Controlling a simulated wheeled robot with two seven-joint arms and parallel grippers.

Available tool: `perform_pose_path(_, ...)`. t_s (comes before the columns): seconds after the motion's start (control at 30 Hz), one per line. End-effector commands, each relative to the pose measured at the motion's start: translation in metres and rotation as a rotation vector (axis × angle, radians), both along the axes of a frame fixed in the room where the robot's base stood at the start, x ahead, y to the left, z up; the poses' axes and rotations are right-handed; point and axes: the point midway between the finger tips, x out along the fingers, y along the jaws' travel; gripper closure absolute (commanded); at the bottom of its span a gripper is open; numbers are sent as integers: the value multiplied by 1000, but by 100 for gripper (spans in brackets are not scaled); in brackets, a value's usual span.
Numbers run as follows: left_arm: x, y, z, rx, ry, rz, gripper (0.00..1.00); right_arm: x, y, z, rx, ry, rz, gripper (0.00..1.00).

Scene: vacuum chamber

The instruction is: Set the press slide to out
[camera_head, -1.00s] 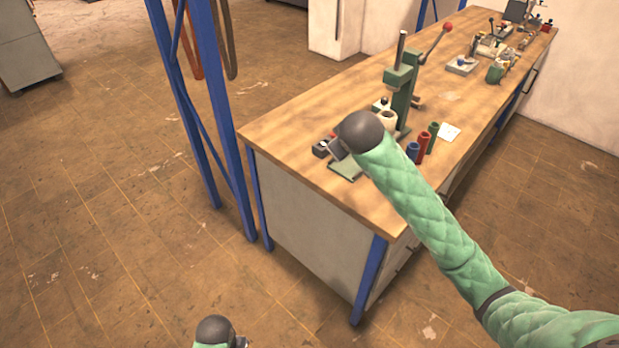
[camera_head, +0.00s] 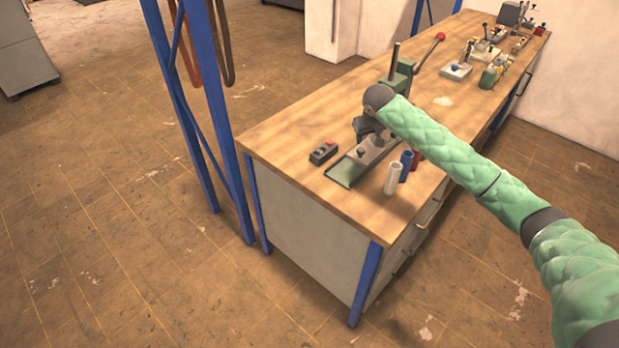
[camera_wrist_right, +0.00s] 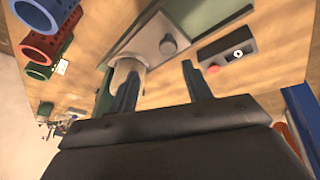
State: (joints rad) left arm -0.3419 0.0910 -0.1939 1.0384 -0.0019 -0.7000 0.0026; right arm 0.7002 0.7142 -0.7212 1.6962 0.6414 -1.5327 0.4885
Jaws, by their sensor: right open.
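The green press (camera_head: 405,72) with a red-knobbed lever stands on the wooden bench. Its grey metal slide plate (camera_head: 377,146) lies along a green base (camera_head: 342,174), and the base's near end is bare. The slide's dark knob (camera_head: 361,152) stands up near its front end. In the right wrist view the slide (camera_wrist_right: 143,38) and its knob (camera_wrist_right: 168,44) lie beyond the fingers. My right gripper (camera_head: 370,136) is open, above the slide behind the knob; in the wrist view its fingers (camera_wrist_right: 158,72) are apart and a pale cylinder (camera_wrist_right: 128,68) shows partly behind one. My left gripper is out of view.
A dark control box (camera_head: 323,151) with a red button sits left of the base. Other fixtures (camera_head: 480,60) stand farther back. The bench's near left corner is clear.

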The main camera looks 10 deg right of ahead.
Motion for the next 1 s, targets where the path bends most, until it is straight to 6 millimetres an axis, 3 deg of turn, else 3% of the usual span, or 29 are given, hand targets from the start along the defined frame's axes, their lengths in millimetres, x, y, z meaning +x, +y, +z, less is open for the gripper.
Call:
perform_pose_path(0.07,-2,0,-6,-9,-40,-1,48,1,0,-4,40,9,-42,50)
perform_pose_path(0.3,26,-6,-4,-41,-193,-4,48,1,8,-6,134,0,-156,50)
perform_pose_path(0.47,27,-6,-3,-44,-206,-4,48,2,8,-7,154,-6,-205,50)
perform_pose_path(1.0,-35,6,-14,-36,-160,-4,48,27,5,-66,154,-6,-207,50)
